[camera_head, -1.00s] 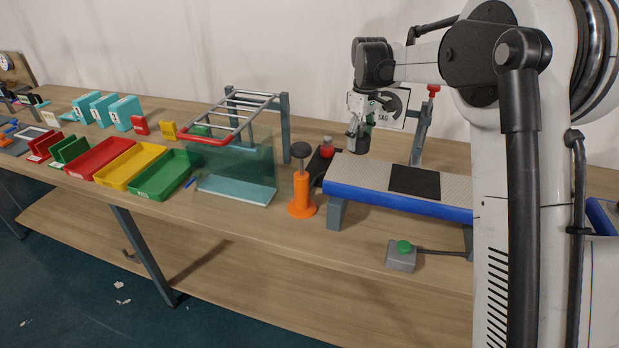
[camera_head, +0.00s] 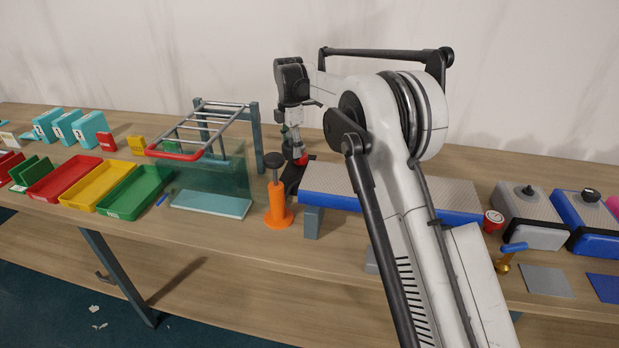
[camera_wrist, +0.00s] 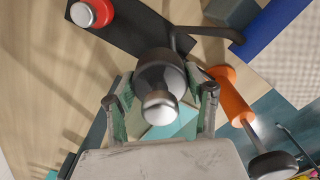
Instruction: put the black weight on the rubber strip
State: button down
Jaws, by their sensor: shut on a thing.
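The black weight (camera_wrist: 160,72) shows in the wrist view as a dark cylinder with a shiny metal knob. My gripper (camera_wrist: 158,100) is shut on it, with one finger on each side. In the head view my gripper (camera_head: 294,150) points down just left of the raised platform. A black strip (camera_wrist: 135,30) lies flat under and beside the weight in the wrist view, and in the head view (camera_head: 291,182). I cannot tell whether the weight touches it. A dark square pad on the platform, seen earlier, is now hidden by my arm.
A red weight (camera_wrist: 92,12) with a metal top stands on the black strip. The blue-edged platform (camera_head: 330,190) is to the right. An orange post with a dark knob (camera_head: 278,205) stands close in front. A clear panel (camera_head: 215,180) and ladder frame are left.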

aim_at(292, 182)
jog(key=shift+w+a+f, duration=0.1)
jog(key=shift+a+f, duration=0.05)
jog(key=shift+f, duration=0.1)
jog(key=shift+n, duration=0.3)
jog(key=shift+f, duration=5.1)
jog(key=shift+f, duration=0.1)
jog(key=c, duration=0.8)
grip_release()
notch_tip(292, 182, up, 12)
jog(key=shift+r, duration=0.15)
